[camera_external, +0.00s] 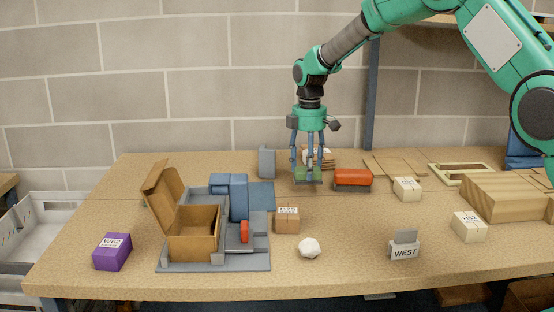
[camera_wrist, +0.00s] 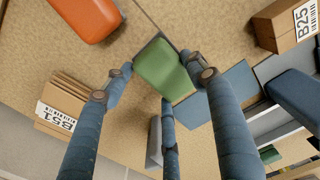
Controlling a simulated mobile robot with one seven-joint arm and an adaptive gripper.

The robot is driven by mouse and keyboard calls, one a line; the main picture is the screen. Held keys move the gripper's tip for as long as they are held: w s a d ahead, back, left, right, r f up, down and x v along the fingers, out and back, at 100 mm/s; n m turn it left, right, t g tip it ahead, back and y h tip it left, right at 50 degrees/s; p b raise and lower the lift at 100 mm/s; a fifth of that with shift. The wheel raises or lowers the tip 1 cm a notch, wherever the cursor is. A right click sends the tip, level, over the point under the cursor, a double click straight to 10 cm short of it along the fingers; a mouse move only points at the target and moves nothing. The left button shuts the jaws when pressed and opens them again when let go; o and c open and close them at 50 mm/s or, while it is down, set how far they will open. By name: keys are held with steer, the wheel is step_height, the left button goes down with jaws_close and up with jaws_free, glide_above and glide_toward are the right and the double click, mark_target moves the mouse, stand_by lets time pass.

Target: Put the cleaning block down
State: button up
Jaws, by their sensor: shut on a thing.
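The cleaning block seems to be the green block (camera_external: 308,174) with a grey underside, at the back middle of the table. It also shows in the wrist view (camera_wrist: 166,68), between my fingers. My gripper (camera_external: 307,166) points straight down with its three blue fingers shut around the green block. In the wrist view my gripper (camera_wrist: 164,80) has fingers on either side of the block and one below it in the picture. The block is low over the tabletop; I cannot tell whether its underside touches. The fingers hide part of its sides.
An orange block (camera_external: 352,176) on a grey base stands close right of my gripper. An upright grey piece (camera_external: 266,163) and a blue mat (camera_external: 262,194) lie left. A B25 carton (camera_external: 286,220) and white ball (camera_external: 309,248) are nearer.

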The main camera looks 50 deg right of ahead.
mark_target(304, 175)
steer(key=shift+w+d, duration=0.3)
steer(key=shift+w, duration=0.6)
steer(key=shift+f, duration=0.15)
steer(key=shift+f+b, duration=0.7)
steer(key=shift+f, duration=0.95)
steer(key=o, duration=1.2)
steer(key=shift+f, duration=0.15)
